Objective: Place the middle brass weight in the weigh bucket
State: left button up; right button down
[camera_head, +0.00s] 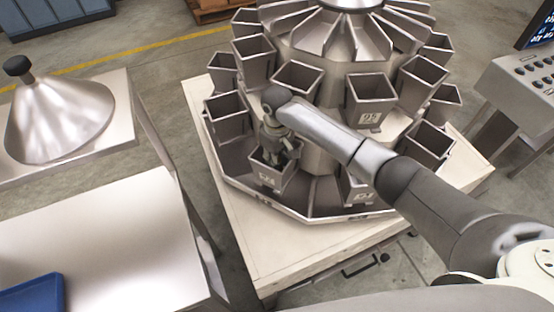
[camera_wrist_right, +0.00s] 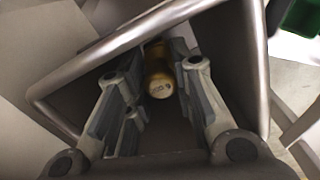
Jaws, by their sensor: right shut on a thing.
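My right gripper (camera_head: 276,146) points down into an open metal weigh bucket (camera_head: 267,180) with a label on its front, in the lower ring of the weigher. In the right wrist view the gripper (camera_wrist_right: 158,75) is shut on a brass weight (camera_wrist_right: 158,84), a small gold cylinder between the fingers. The bucket's metal rim (camera_wrist_right: 112,46) surrounds the fingers there. The weight is hidden in the head view. I cannot tell whether it touches the bucket floor. My left gripper is not in view.
Several other open buckets (camera_head: 369,97) ring the weigher close around my right arm. A steel table (camera_head: 110,235) with a blue tray (camera_head: 32,292) stands at the left, below a metal cone (camera_head: 60,115). A control panel (camera_head: 520,85) is at the right.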

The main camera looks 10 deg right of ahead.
jog(key=shift+f, duration=0.5)
jog(key=c, duration=1.3)
grip_release()
jog(key=shift+f, duration=0.15)
jog(key=shift+o, duration=0.2)
notch_tip(320, 180, up, 12)
jog(key=b, duration=0.1)
